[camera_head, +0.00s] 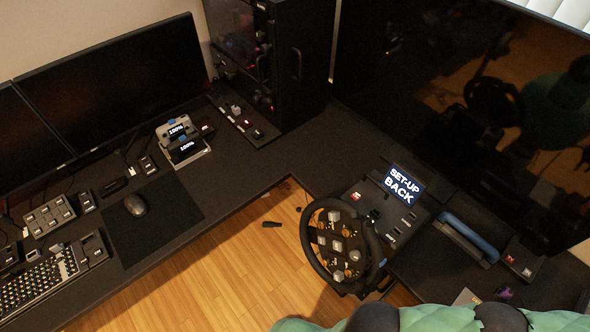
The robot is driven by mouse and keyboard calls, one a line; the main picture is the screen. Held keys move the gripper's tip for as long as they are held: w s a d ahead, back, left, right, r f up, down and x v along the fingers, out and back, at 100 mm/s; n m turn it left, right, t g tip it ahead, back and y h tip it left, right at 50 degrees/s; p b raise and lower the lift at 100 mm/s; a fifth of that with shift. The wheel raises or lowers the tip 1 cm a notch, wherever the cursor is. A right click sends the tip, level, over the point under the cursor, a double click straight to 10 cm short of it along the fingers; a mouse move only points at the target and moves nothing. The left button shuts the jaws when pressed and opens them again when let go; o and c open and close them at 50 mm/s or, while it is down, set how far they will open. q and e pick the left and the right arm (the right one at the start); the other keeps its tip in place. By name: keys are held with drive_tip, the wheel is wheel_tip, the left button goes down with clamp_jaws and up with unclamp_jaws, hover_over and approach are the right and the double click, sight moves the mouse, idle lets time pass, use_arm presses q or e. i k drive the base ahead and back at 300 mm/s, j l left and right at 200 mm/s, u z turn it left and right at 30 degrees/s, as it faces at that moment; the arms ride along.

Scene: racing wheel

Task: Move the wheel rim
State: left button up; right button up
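The wheel rim (374,246) is a black ring right of centre, seen at a tilt. Its hub plate (338,243) carries several light and orange knobs and buttons. The rim stands in front of a dark wheel base whose small screen (402,185) reads "SET-UP BACK". Neither gripper can be made out. Only green and dark parts of my arm show along the bottom edge, below and right of the rim, and no fingers show there. Nothing is seen touching the rim.
A dark L-shaped desk (290,150) runs along the left and right. It bears a mouse (135,205), keyboard (38,282), button boxes and a black computer tower (290,60). A blue handle (470,235) lies right of the wheel base. A large dark screen (470,90) stands behind. Wooden floor shows left of the rim.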

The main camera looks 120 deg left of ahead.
sight(350, 216)
drive_tip(key=k+j+u, duration=0.1)
drive_tip(key=k+u, duration=0.15)
drive_tip(key=k, duration=0.25)
drive_tip(key=k+j+u, duration=0.2)
drive_tip(key=k, duration=0.3)
drive_tip(key=k+j+u, duration=0.25)
drive_tip(key=k, duration=0.2)
